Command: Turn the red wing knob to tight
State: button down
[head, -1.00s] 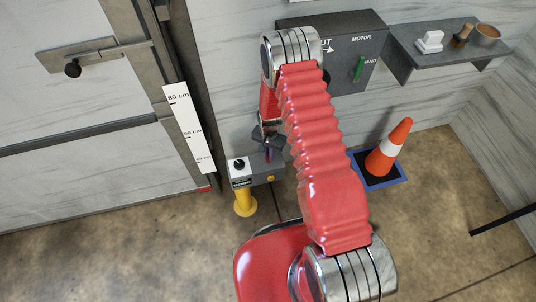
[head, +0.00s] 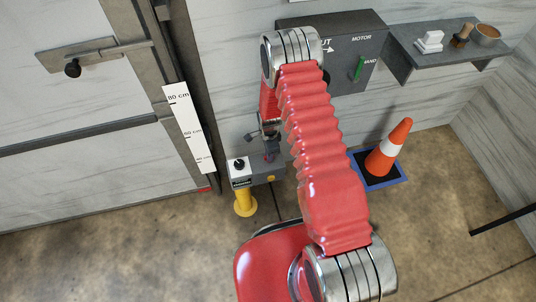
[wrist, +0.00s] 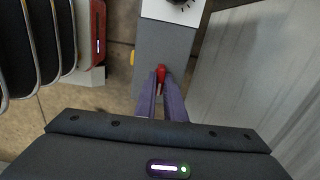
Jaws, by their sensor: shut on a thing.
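The red wing knob (wrist: 161,72) stands on top of a grey box (wrist: 176,45), between the tips of my gripper's purple fingers. My gripper (wrist: 161,80) is shut on the knob, and the fingers hide part of its wing. In the head view, my gripper (head: 267,150) points down at the box (head: 268,172), which sits on a yellow post (head: 244,202). The knob is small there and mostly covered by my gripper. No tight mark beside the knob can be read in either view.
A black dial (head: 239,164) on a white plate is at the box's left end. A wall and door frame with a height scale (head: 189,128) stand close on the left. A motor box (head: 350,75) and shelf (head: 440,45) hang behind. An orange cone (head: 389,148) stands to the right.

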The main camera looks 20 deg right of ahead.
jog(key=shift+a+m, duration=0.1)
jog(key=shift+m, duration=0.2)
jog(key=c, duration=1.8)
grip_release()
jog(key=shift+c, duration=0.2)
notch_tip(320, 180, up, 14)
jog(key=shift+f, duration=0.15)
